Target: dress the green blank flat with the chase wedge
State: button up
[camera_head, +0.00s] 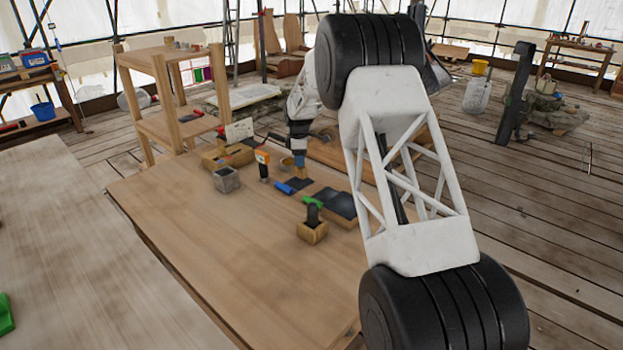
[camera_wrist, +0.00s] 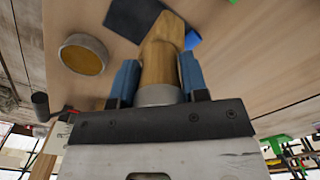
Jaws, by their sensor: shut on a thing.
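My gripper (camera_head: 299,158) is over the far part of the workbench, its blue fingers (camera_wrist: 158,80) shut on a wooden wedge-shaped tool with a grey collar, which I take for the chase wedge (camera_wrist: 160,55). The wedge's tip points down close to a dark sheet with a blue edge (camera_head: 284,188); I cannot tell whether it touches. A sliver of green (camera_wrist: 232,2) shows at the top of the wrist view.
A round, tan-faced object (camera_wrist: 83,57) shows in the wrist view. The near bench (camera_head: 220,255) is clear.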

jog(key=s+d+r, duration=0.2)
jog(key=s+d, duration=0.1)
jog(key=d, duration=0.3)
jog(key=s+d+r, duration=0.2)
jog(key=s+d, duration=0.1)
jog(key=d, duration=0.4)
jog(key=shift+s+d+r, duration=0.2)
jog(key=shift+s+r, duration=0.05)
jog(key=shift+f, duration=0.1)
jog(key=shift+f, duration=2.4)
jog(key=shift+f, duration=0.1)
jog(key=shift+f, duration=2)
grip_shut()
jog(key=shift+r, duration=0.1)
jog(key=shift+r, duration=2.1)
